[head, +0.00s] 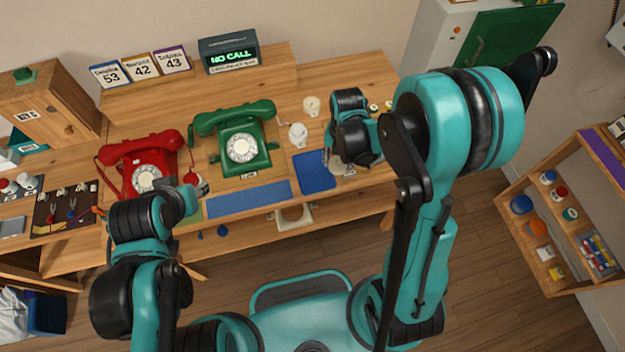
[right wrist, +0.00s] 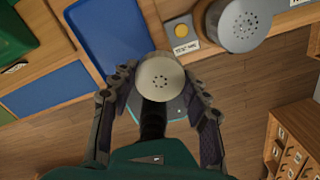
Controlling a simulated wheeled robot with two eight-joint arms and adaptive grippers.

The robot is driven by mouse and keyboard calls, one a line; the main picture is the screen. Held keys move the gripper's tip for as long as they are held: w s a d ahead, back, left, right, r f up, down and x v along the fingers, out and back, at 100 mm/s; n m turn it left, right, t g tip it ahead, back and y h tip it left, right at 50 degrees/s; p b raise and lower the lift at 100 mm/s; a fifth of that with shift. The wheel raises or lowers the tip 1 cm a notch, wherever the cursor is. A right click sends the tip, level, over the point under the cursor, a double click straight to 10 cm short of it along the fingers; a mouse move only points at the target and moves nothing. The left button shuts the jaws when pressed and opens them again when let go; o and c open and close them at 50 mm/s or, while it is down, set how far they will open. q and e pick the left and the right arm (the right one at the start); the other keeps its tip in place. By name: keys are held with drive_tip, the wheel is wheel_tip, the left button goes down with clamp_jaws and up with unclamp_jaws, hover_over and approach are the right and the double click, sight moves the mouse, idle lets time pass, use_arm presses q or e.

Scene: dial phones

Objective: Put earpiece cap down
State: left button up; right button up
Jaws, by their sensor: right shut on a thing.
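The earpiece cap (right wrist: 161,78) is a round cream disc with small holes in its face, seen in the right wrist view. My right gripper (right wrist: 159,86) is shut on it, with one finger at either side. The cap is held near the right edge of the blue tray (right wrist: 112,38), which also shows in the head view (head: 314,172). In the head view my right gripper (head: 336,160) is just right of that tray, partly hidden by its own wrist. My left gripper (head: 189,196) is near the red phone (head: 143,169); its fingers are unclear.
A green phone (head: 240,146) stands mid-table, left of white round parts (head: 298,132). In the right wrist view, a grey cup-shaped piece with holes (right wrist: 240,24) and a yellow button (right wrist: 182,30) lie beyond the cap. A long blue mat (head: 249,199) lies along the front edge.

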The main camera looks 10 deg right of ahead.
drive_tip(key=b, duration=0.1)
hover_over(317, 181)
wheel_tip(317, 181, down, 4)
drive_tip(key=shift+w+a, duration=0.1)
drive_tip(key=shift+f+b, duration=0.95)
drive_tip(key=shift+f, duration=1)
drive_tip(key=shift+f, duration=0.1)
drive_tip(key=o, duration=1.1)
